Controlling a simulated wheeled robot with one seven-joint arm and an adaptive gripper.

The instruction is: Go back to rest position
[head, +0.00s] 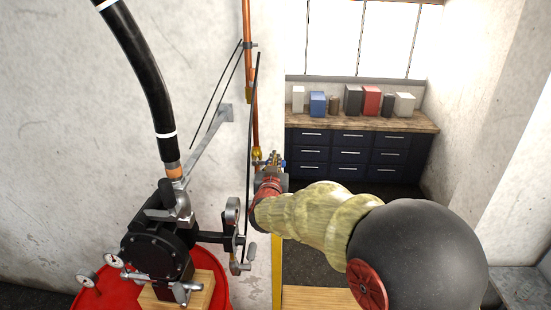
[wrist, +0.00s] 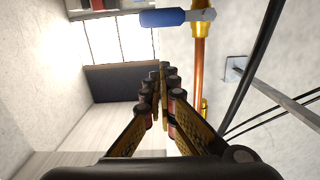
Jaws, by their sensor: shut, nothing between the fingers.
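My gripper (wrist: 163,85) is shut and empty, its dark-padded fingers meeting at the tips in the wrist view. In the head view my gripper (head: 271,160) is at the end of my sleeved arm, near the copper pipe (head: 247,60) and its brass fitting. The wrist view shows a blue-handled valve lever (wrist: 178,17) on a brass fitting beyond the fingertips, apart from them in the picture. The copper pipe also shows there (wrist: 199,65). Contact with the pipe is hard to tell in the head view, where my wrist hides part of the area.
A black pump (head: 160,245) stands on a red drum (head: 215,280) at the lower left, with a thick black hose (head: 145,80) rising from it. A wall bracket (head: 225,113) is behind. A workbench (head: 420,123) with several boxes stands at the back right.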

